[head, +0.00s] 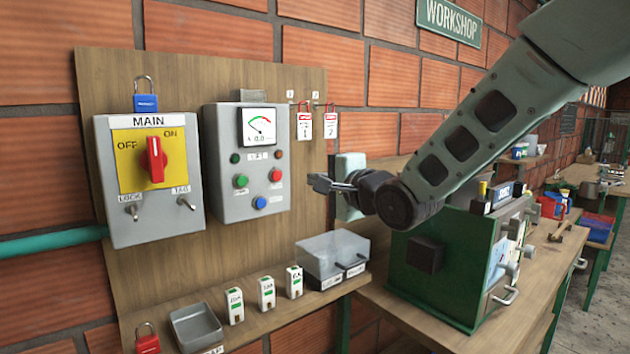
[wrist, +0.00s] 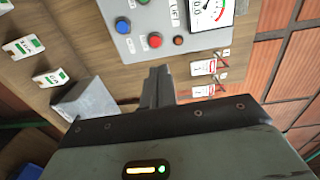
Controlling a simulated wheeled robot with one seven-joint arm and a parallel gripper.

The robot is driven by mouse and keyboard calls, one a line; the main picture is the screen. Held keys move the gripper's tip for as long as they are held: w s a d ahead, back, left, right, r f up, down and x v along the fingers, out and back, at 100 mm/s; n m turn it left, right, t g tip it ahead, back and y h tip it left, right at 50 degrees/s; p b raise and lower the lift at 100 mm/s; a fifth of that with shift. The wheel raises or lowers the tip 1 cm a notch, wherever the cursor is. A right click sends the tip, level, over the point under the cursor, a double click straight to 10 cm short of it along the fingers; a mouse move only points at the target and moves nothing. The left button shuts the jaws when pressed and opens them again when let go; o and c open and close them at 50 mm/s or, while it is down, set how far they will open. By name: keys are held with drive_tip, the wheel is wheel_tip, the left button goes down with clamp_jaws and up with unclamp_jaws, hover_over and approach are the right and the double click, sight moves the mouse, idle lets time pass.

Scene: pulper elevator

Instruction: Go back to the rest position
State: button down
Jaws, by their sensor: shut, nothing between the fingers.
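My gripper (head: 322,183) is shut and empty. In the head view it points left, held in the air in front of the wooden panel's right edge, to the right of the grey control box (head: 246,205). It touches nothing that I can see. In the wrist view the shut fingers (wrist: 158,84) stick out past the dark gripper body toward the panel, below the control box's buttons. My arm reaches in from the upper right of the head view.
The grey main switch box (head: 122,222) with its red knob and a blue padlock (head: 146,103) is on the panel's left. Two tags (head: 304,125) hang at right. A shelf below holds a clear bin (head: 332,254), several small white blocks, a grey tray (head: 196,328) and a red padlock (head: 147,344). A green machine (head: 440,262) stands below my arm.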

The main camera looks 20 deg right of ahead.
drive_tip(key=s+a+f+n+g+h, duration=0.1)
drive_tip(key=s+a+f+n+g, duration=0.3)
drive_tip(key=s+f+n, duration=0.15)
drive_tip(key=s+a+f+n+g, duration=0.4)
drive_tip(key=s+f, duration=0.3)
drive_tip(key=s+f+n+g+h, duration=0.1)
drive_tip(key=s+f+n+g, duration=0.1)
drive_tip(key=s+n, duration=0.2)
drive_tip(key=s+f+n+g+h, duration=0.1)
drive_tip(key=s+f+n+g, duration=0.2)
drive_tip(key=s, duration=0.8)
drive_tip(key=s+d+f+n+g+h, duration=0.1)
drive_tip(key=s+f+n+g, duration=0.2)
drive_tip(key=s+n, duration=0.2)
drive_tip(key=shift+s+n+h, duration=0.35)
drive_tip(key=shift+s+h, duration=0.05)
drive_tip(key=shift+s, duration=0.85)
drive_tip(key=shift+a, duration=0.2)
